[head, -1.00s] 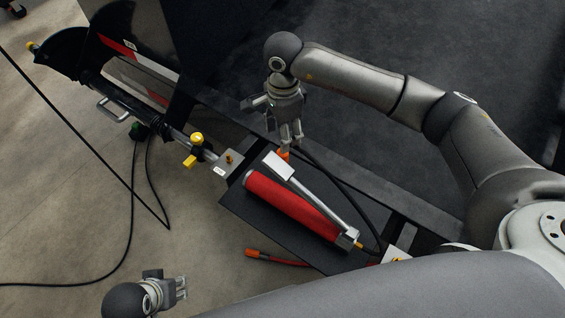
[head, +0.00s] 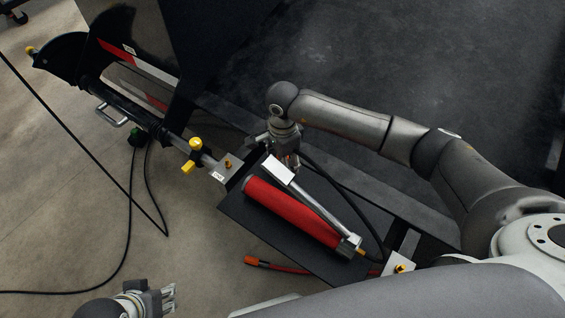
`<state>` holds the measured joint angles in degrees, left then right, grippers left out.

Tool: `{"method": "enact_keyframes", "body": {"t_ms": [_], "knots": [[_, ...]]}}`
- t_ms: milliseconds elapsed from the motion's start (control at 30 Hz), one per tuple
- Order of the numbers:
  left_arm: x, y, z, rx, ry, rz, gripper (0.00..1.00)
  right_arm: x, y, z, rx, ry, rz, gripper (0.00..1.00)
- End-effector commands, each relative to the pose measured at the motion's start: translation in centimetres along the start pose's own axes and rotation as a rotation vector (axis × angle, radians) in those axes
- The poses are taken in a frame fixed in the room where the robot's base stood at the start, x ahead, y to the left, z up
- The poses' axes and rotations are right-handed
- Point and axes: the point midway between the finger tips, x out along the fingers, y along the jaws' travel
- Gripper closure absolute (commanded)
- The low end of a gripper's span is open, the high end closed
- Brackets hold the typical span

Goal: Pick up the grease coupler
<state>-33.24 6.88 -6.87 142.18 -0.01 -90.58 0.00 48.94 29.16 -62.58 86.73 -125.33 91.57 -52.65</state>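A red grease gun (head: 290,212) with a silver lever lies on a black tray (head: 237,207). A black hose (head: 340,190) curves from its right end up to the fingers of my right gripper (head: 291,160). The orange hose end, taken as the grease coupler, is mostly hidden by those fingers, just behind the gun's silver head. I cannot tell whether they are closed on it. Another orange fitting (head: 251,261) on a red hose lies below the tray. My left gripper (head: 170,299) is low at the left, open and empty, away from the tray.
A black cable (head: 133,220) runs over the floor. Dark trailer frame rails border the tray. The floor at the lower left is mostly clear.

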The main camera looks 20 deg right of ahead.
Motion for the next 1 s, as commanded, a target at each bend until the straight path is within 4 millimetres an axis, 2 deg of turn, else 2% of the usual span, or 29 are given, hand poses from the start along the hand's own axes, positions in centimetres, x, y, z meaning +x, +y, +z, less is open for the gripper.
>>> {"method": "enact_keyframes", "body": {"t_ms": [67, 433, 733, 867, 1000], "knots": [[0.0, 0.0, 0.0, 0.000, 0.000, 0.000, 0.60, 0.0, 0.0, 0.0, 0.000, 0.000, 0.000, 0.45], [0.0, 0.0, 0.0, 0.000, 0.000, 0.000, 0.60, -0.1, 0.0, 0.0, 0.000, 0.000, 0.000, 0.91], [-0.1, 0.0, -0.1, 0.000, 0.001, 0.000, 0.60, -0.7, -0.1, 0.0, 0.000, 0.000, -0.002, 0.92], [-0.1, 0.0, -0.2, 0.000, 0.002, 0.000, 0.60, -2.8, -0.1, 0.0, 0.000, 0.001, -0.005, 0.92], [2.5, 0.1, -0.2, 0.001, -0.014, 0.003, 0.60, -5.8, -0.1, -0.1, 0.000, 0.001, -0.005, 0.92]]}}
